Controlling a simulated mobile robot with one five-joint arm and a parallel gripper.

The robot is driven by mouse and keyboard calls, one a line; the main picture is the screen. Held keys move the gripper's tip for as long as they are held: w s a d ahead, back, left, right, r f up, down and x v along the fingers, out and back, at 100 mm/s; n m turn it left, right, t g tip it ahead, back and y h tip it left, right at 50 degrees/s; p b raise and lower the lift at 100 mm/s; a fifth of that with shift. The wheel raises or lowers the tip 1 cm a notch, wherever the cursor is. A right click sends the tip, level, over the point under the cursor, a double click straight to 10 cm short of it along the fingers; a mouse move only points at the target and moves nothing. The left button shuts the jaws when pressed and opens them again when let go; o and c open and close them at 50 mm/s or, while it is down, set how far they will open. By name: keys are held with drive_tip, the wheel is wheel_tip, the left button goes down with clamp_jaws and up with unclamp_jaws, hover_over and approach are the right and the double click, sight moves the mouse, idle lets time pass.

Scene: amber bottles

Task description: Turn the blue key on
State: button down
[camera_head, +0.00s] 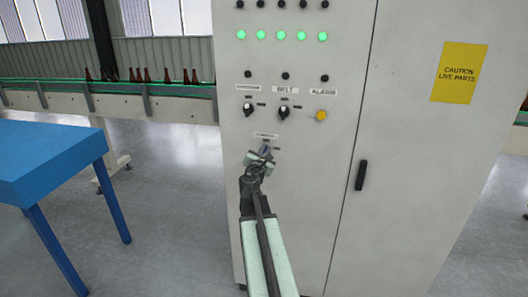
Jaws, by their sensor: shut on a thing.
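The blue key (266,149) is a small bluish piece on the front of the grey control cabinet (300,190), under a small label. My gripper (262,156) reaches up to it from below and is shut on it. The fingers cover most of the key, so which way it points is hard to tell.
Above are two black selector knobs (283,112), a yellow button (320,115) and a row of green lamps (281,35). A black door handle (361,175) is to the right. A blue table (45,150) stands left, with amber bottles (146,74) on a conveyor behind.

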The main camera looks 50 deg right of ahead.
drive_tip(key=m, duration=0.8)
drive_tip(key=f+m+b, duration=0.1)
drive_tip(key=m, duration=0.4)
drive_tip(key=shift+s+d, duration=0.2)
drive_tip(key=shift+s, duration=0.15)
drive_tip(key=shift+m, duration=0.3)
drive_tip(key=c, duration=1.6)
unclamp_jaws()
